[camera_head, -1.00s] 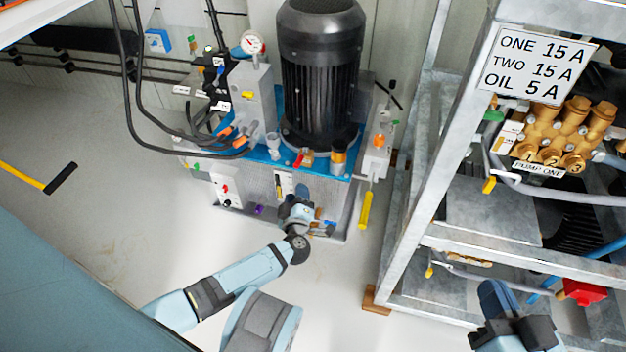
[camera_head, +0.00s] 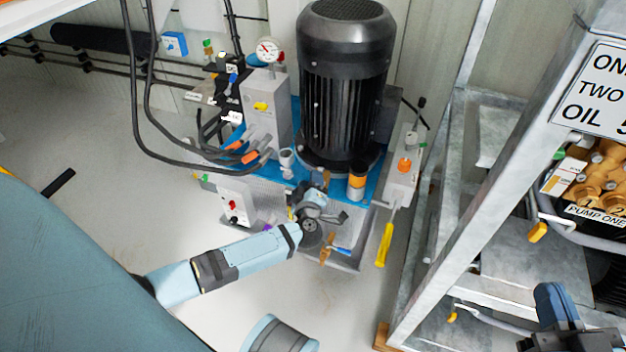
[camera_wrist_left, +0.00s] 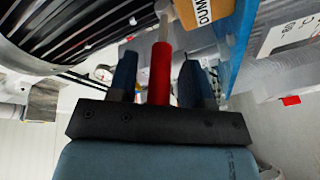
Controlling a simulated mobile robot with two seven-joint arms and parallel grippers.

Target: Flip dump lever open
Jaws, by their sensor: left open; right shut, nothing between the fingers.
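The red dump lever (camera_wrist_left: 159,78) stands between the two dark fingers of my left gripper (camera_wrist_left: 160,70) in the left wrist view. The fingers are apart on either side of it, with gaps showing. A brass block with a "DUMP" label (camera_wrist_left: 204,12) is just beyond the lever, at upper right. In the head view my left gripper (camera_head: 319,188) is at the front edge of the blue-topped unit, below the black motor, and the lever is hidden behind it. My right gripper (camera_head: 558,300) is at lower right, shut and empty, away from the lever.
The black motor (camera_head: 345,90) stands close above the left gripper. An orange-banded cylinder (camera_head: 357,183) and a yellow handle (camera_head: 385,245) are to its right. Black hoses (camera_head: 150,110) loop at left. A metal rack (camera_head: 480,190) stands between the unit and my right arm.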

